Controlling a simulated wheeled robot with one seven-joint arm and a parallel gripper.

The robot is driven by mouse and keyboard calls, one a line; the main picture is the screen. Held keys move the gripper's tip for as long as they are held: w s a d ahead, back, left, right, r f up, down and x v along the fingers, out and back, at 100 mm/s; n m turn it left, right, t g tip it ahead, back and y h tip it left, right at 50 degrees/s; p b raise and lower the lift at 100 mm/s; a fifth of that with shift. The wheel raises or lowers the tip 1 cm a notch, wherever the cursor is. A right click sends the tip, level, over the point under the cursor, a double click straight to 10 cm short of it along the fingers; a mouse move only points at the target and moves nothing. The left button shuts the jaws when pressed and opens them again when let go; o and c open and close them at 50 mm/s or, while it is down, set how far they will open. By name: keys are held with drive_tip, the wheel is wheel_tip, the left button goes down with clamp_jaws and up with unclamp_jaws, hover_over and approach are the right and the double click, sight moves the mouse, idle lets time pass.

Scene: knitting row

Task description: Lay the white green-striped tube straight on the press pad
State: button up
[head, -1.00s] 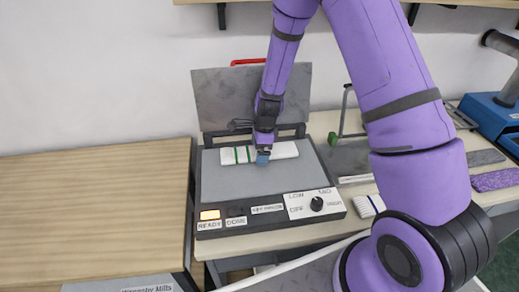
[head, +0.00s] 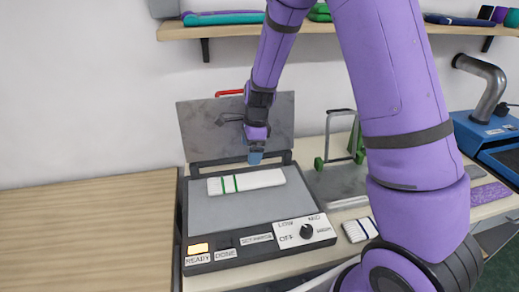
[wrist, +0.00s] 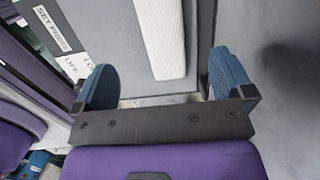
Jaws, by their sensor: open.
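The white tube with green stripes (head: 262,179) lies flat on the grey press pad (head: 225,215), near its back, roughly parallel to the pad's long edges. The stripes are towards its left end. It also shows in the wrist view (wrist: 160,35), without its stripes. My gripper (head: 255,157) is in the head view just behind the tube, apart from it. In the wrist view, my gripper (wrist: 165,85) has its two blue fingers spread wide with nothing between the tips. The press lid (head: 235,125) stands raised behind the pad.
The press front has a lit READY lamp (head: 198,248) and a knob (head: 306,231). A dark-striped white piece (head: 360,229) lies to the right, beside a metal plate with green clamps (head: 340,180). A wooden tabletop (head: 85,235) at left is clear. A shelf (head: 225,30) hangs above.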

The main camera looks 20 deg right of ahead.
drive_tip(key=s+d+r+n+t, duration=0.1)
drive_tip(key=s+r+n, duration=0.45)
drive_tip(key=r, duration=0.45)
drive_tip(key=s+d+r+n+t, duration=0.1)
drive_tip(key=s+r+n, duration=0.4)
drive_tip(key=r, duration=0.5)
drive_tip(key=s+d+r+n+t+h, duration=0.1)
drive_tip(key=s+r+n, duration=0.3)
drive_tip(key=s, duration=0.5)
drive_tip(key=s+d+r+n+t, duration=0.1)
drive_tip(key=s+n, duration=0.4)
drive_tip(key=s, duration=0.5)
wheel_tip(320, 180, up, 3)
drive_tip(key=shift+s+d+f+n+t+h, duration=0.1)
drive_tip(key=shift+s+d+n+t+h, duration=0.05)
drive_tip(key=shift+d+n+t+h, duration=0.35)
drive_tip(key=shift+d, duration=0.1)
